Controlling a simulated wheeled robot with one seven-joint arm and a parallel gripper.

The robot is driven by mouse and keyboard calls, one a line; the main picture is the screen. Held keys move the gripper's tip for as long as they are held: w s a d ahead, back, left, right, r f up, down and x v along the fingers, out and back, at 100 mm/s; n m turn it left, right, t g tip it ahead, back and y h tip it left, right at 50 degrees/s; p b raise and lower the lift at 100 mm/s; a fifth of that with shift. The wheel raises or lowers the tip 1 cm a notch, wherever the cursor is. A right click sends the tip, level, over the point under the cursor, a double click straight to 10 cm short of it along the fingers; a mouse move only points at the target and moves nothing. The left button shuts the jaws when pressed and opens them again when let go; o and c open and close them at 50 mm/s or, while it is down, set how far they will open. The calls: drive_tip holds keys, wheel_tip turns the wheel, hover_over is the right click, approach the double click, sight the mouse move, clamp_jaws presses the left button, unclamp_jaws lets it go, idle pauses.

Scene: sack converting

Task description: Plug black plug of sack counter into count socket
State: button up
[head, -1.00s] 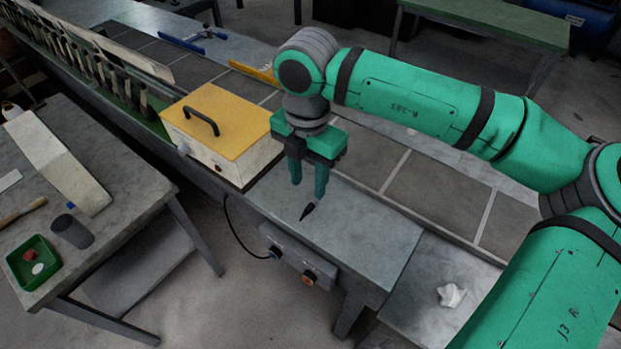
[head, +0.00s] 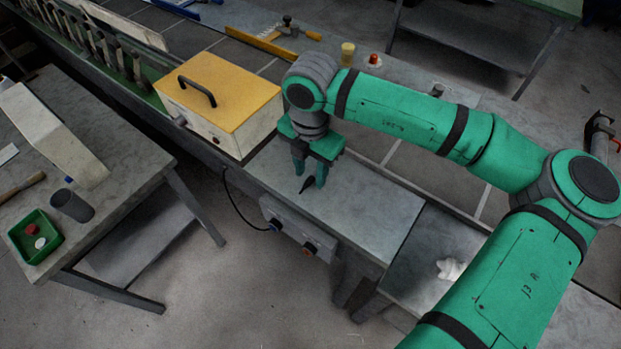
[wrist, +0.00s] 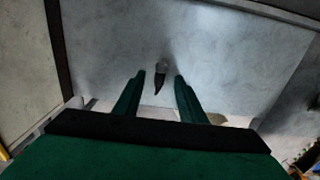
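The sack counter appears to be the cream box with a yellow lid and black handle (head: 225,92), on the bench. A small dark pointed piece, likely the black plug (head: 313,181), lies on the grey bench top; in the wrist view it (wrist: 159,82) has a pale grey end. My gripper (head: 310,178) is just above it, pointing down. Its fingers (wrist: 157,95) are open and apart, with the dark piece beyond and between the tips. Labels are unreadable.
A black cable (head: 237,205) loops from near the box to the blue-ringed fitting. A side table (head: 120,150) at left holds a green tray (head: 54,251) and a dark cup (head: 72,206). A white crumpled piece (head: 450,269) lies right. The bench top around my gripper is clear.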

drive_tip(key=shift+f, duration=0.55)
clamp_jaws()
drive_tip(key=shift+r, duration=0.15)
